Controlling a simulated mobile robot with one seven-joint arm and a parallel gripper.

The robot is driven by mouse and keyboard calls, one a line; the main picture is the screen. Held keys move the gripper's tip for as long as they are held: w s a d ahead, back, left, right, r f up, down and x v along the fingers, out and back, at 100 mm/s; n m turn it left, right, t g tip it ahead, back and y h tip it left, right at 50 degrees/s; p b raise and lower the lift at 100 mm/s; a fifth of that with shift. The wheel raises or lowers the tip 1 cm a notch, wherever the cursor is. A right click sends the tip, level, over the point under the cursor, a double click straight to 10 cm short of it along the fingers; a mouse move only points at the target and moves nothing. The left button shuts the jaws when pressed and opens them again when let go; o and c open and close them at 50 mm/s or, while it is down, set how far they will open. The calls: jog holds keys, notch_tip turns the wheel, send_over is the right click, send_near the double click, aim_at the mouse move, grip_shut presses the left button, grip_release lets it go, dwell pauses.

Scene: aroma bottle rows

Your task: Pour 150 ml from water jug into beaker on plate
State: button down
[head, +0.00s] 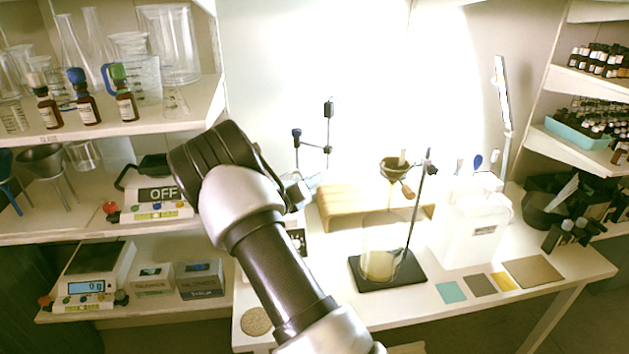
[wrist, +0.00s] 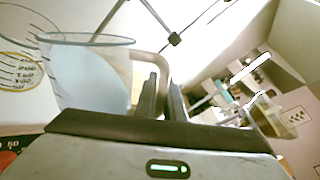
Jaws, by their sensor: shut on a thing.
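In the wrist view, my gripper (wrist: 163,98) is shut on the handle of a clear water jug (wrist: 88,41) with a bluish rim. Pale blue water (wrist: 92,82) is in the jug. A dark edge with dial numbers (wrist: 12,144), perhaps the plate, shows at the lower left. The beaker's base is out of view, and I see no stream of water. In the head view, my arm hides the gripper and most of the jug.
A glass vessel (head: 379,262) of yellowish liquid stands on a black stand base (head: 408,277) below a funnel (head: 394,168). A wooden riser (head: 345,205) is behind it. A white canister (head: 470,235) stands right. Glassware and bottles fill the left shelf (head: 160,126).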

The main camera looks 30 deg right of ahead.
jog(key=shift+w+a+r+n+p, duration=0.15)
jog(key=shift+r+n+p, duration=0.2)
jog(key=shift+p, duration=0.3)
jog(key=shift+w+r+n+p, duration=0.15)
jog(key=shift+r+p, duration=0.3)
jog(key=shift+p, duration=0.2)
dwell(0.5)
jog(key=shift+f, duration=0.15)
jog(key=shift+s+f+b, duration=0.1)
jog(key=shift+f+b, duration=0.1)
jog(key=shift+b, duration=0.35)
jog(key=shift+r+p, duration=0.2)
jog(key=shift+p, duration=0.1)
jog(key=shift+w+a+r+n+p, duration=0.1)
jog(key=shift+w+r+n+p, duration=0.2)
jog(key=shift+p, duration=0.5)
jog(key=shift+w+r+n+p, duration=0.1)
jog(key=shift+r+n+p, duration=0.2)
jog(key=shift+r+p, duration=0.35)
dwell(3.7)
